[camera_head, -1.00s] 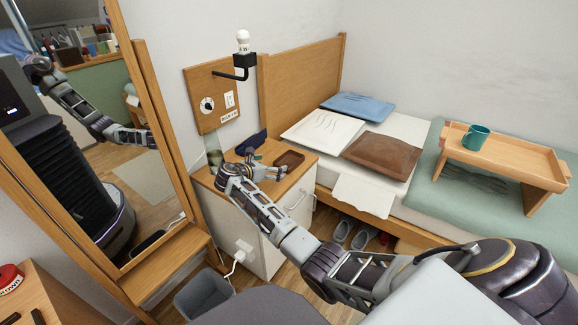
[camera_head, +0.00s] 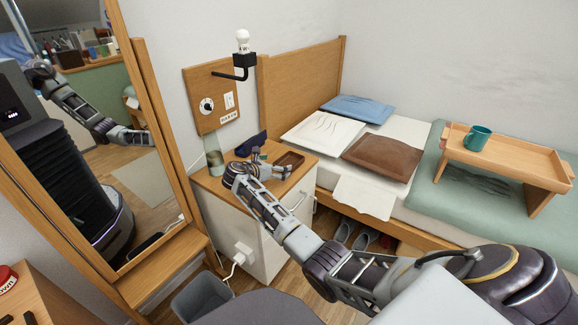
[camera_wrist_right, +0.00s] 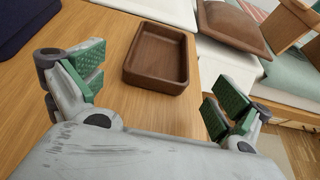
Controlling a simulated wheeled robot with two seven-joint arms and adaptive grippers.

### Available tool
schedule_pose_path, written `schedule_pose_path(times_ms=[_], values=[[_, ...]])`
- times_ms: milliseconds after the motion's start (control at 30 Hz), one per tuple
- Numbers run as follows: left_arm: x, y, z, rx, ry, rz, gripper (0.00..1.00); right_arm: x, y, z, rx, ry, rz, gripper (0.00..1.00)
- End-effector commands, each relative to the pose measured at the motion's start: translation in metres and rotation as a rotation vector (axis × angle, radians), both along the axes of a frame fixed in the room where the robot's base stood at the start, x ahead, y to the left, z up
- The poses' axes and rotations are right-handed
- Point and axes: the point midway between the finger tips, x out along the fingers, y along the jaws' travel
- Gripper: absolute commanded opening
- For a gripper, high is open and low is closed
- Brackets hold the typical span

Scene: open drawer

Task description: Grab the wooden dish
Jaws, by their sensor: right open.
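The wooden dish (camera_head: 291,159) is a small dark brown rectangular tray. It lies on the bedside cabinet top (camera_head: 216,184). In the right wrist view the empty dish (camera_wrist_right: 157,57) sits ahead of my right gripper (camera_wrist_right: 152,98), between the lines of its two green-padded fingers. My right gripper (camera_head: 277,170) is open and empty, just short of the dish over the cabinet top. The fingers appear apart from the dish. My left gripper is not clearly in view.
A dark blue item (camera_head: 250,145) and a glass (camera_head: 214,161) stand at the cabinet's back. A wall lamp (camera_head: 242,50) hangs above. The bed with a brown pillow (camera_head: 383,157) is to the right. A grey bin (camera_head: 202,297) stands below.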

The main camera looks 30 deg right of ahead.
Motion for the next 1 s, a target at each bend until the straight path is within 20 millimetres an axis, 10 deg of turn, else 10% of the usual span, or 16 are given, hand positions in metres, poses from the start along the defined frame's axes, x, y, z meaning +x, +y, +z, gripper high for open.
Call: schedule_pose_path(times_ms=[1000], values=[[0.002,-0.006,-0.03,-0.036,-0.029,-0.015,0.85,0.015,-0.038,-0.018,0.0,0.0,0.0,1.0]])
